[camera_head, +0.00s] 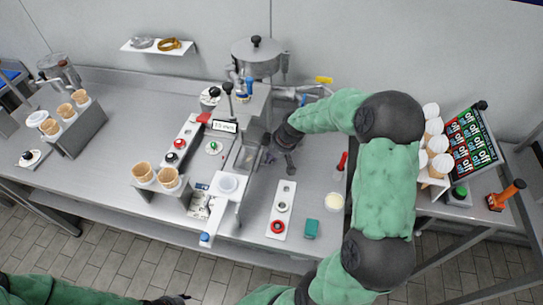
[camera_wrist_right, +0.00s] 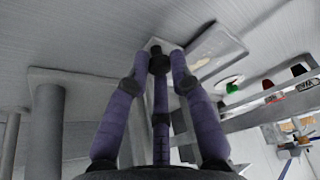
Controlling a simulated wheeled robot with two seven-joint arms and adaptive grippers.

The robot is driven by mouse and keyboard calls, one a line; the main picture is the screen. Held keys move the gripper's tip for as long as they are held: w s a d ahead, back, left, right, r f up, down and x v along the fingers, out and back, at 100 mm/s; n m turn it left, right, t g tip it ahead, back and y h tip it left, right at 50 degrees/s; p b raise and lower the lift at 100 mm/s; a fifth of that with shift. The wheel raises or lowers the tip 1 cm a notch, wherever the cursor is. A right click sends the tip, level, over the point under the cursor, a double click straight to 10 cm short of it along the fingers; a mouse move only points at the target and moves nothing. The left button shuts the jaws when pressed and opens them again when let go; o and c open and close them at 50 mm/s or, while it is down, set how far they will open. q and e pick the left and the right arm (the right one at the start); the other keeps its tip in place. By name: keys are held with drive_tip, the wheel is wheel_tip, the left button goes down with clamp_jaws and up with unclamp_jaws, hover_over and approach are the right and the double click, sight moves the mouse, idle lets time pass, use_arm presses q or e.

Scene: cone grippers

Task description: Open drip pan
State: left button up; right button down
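A grey metal tray that looks like the drip pan (camera_head: 246,158) sits below the dispenser in the middle of the counter. My right gripper (camera_head: 281,150) is low beside its right side. In the wrist view, my right gripper's purple fingers (camera_wrist_right: 160,60) lean in toward each other around a small dark shape. Whether that shape is a knob or the third fingertip, and whether it is held, I cannot tell. How far the pan is pulled out is also unclear. My left gripper (camera_head: 172,299) shows only as a dark part at the bottom edge.
Cone holders with cones stand at left (camera_head: 81,131) and centre (camera_head: 163,196). White cups (camera_head: 437,145) stand beyond my right arm.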

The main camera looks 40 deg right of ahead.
drive_tip(key=shift+w+r, duration=0.1)
drive_tip(key=s+d+b, duration=0.2)
drive_tip(key=s, duration=0.1)
drive_tip(key=s+d+b, duration=0.2)
drive_tip(key=s+d, duration=0.1)
drive_tip(key=s+d+b, duration=0.2)
drive_tip(key=s, duration=0.1)
drive_tip(key=shift+s+d, duration=0.15)
drive_tip(key=shift+d, duration=0.2)
drive_tip(key=shift+s+d, duration=0.35)
drive_tip(key=shift+s, duration=0.1)
drive_tip(key=shift+r, duration=0.1)
drive_tip(key=c, duration=1.3)
unclamp_jaws()
drive_tip(key=shift+c, duration=0.2)
drive_tip(key=shift+o, duration=1.2)
